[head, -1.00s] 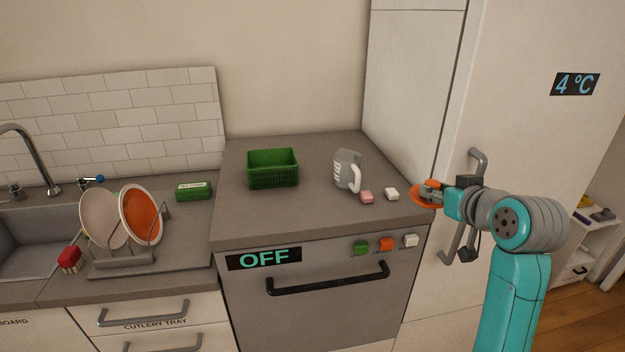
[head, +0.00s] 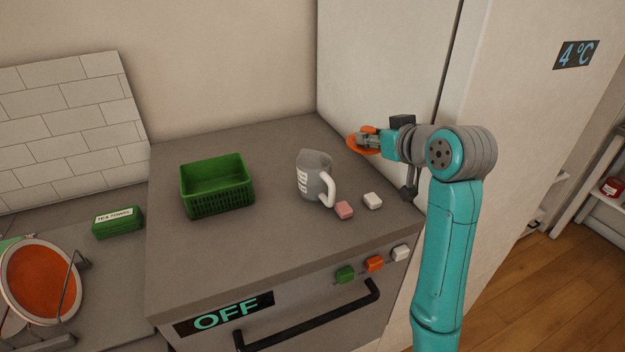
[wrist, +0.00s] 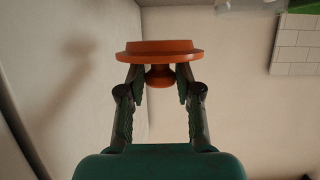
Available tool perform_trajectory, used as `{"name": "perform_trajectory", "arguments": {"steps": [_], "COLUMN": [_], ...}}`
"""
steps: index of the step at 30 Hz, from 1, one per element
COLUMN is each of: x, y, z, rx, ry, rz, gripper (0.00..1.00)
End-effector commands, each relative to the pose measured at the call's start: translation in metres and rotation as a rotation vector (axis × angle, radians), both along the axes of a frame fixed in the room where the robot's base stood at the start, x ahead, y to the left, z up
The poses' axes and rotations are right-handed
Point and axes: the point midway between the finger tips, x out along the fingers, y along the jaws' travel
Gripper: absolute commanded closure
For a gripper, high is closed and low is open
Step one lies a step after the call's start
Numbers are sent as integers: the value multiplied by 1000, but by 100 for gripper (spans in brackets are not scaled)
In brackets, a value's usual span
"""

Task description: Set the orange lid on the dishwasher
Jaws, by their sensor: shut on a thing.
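My gripper (head: 371,142) is shut on the orange lid (head: 357,147) and holds it above the back right part of the dishwasher top. In the wrist view the lid (wrist: 158,49) shows edge-on, with its knob (wrist: 160,76) between the two fingers (wrist: 160,90). The dishwasher (head: 270,262) has a flat grey top (head: 270,150), a black bar handle and an "OFF" display on its front. The lid looks clear of the top, though the exact gap cannot be told.
On the dishwasher top stand a green basket (head: 217,188), a grey mug (head: 314,178), a pink block (head: 344,210) and a white block (head: 372,200). The fridge (head: 520,130) rises close on the right. The top's front left and back middle are bare.

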Motion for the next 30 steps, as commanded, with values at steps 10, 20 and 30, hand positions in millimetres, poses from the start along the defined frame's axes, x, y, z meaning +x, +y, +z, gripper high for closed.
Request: {"name": "perform_trajectory", "arguments": {"steps": [10, 20, 30], "x": [0, 0, 0], "y": [0, 0, 0], "z": [-51, -78, -100], "rx": [0, 1, 0], "ry": [3, 4, -1], "rz": [1, 0, 0], "gripper": [100, 100, 100]}}
